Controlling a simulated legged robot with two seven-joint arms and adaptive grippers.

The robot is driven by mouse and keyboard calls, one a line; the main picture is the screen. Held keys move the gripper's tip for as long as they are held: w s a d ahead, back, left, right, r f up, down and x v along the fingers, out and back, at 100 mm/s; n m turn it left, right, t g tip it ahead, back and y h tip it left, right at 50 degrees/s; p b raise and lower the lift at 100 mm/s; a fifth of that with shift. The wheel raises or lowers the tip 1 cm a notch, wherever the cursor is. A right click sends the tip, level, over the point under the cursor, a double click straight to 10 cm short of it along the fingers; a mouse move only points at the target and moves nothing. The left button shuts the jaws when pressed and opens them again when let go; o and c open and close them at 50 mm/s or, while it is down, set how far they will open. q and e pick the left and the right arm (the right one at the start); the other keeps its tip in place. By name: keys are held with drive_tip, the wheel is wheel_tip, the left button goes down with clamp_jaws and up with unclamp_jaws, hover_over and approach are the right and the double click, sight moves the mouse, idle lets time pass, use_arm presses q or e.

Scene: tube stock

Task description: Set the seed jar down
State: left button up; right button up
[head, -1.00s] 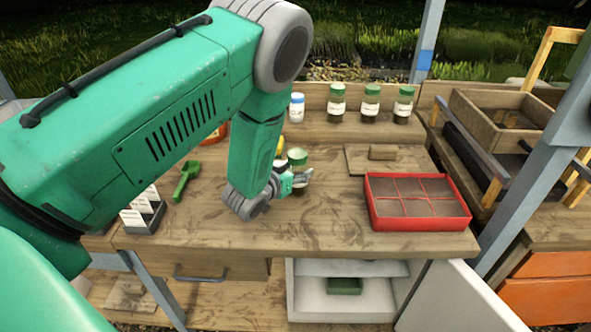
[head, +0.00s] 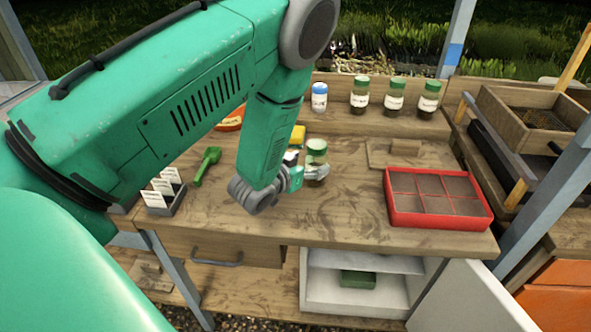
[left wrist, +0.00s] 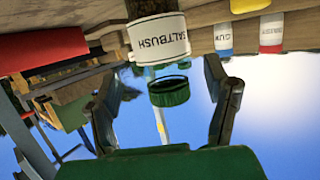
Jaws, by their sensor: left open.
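The seed jar (head: 316,152) has a green lid and stands upright on the wooden bench. In the upside-down left wrist view, its white label (left wrist: 160,38) reads SALTBUSH and its green lid (left wrist: 168,92) lies between my fingers. My left gripper (head: 313,174) is low over the bench at the jar, its fingers open beside the jar. In the left wrist view the open fingers (left wrist: 165,105) are well apart, with a gap visible at the lid. My right gripper is not in view.
A red divided tray (head: 392,212) sits to the right. A wooden board (head: 385,156) lies behind it. Several jars, including a blue-capped one (head: 319,97), stand on the back shelf. A green scoop (head: 206,166) and card holder (head: 162,205) lie left. The bench front is clear.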

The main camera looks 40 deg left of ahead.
use_arm(q)
drive_tip(key=v, duration=0.8)
drive_tip(key=shift+a, duration=0.15)
drive_tip(key=shift+s, duration=0.1)
drive_tip(key=shift+a, duration=0.1)
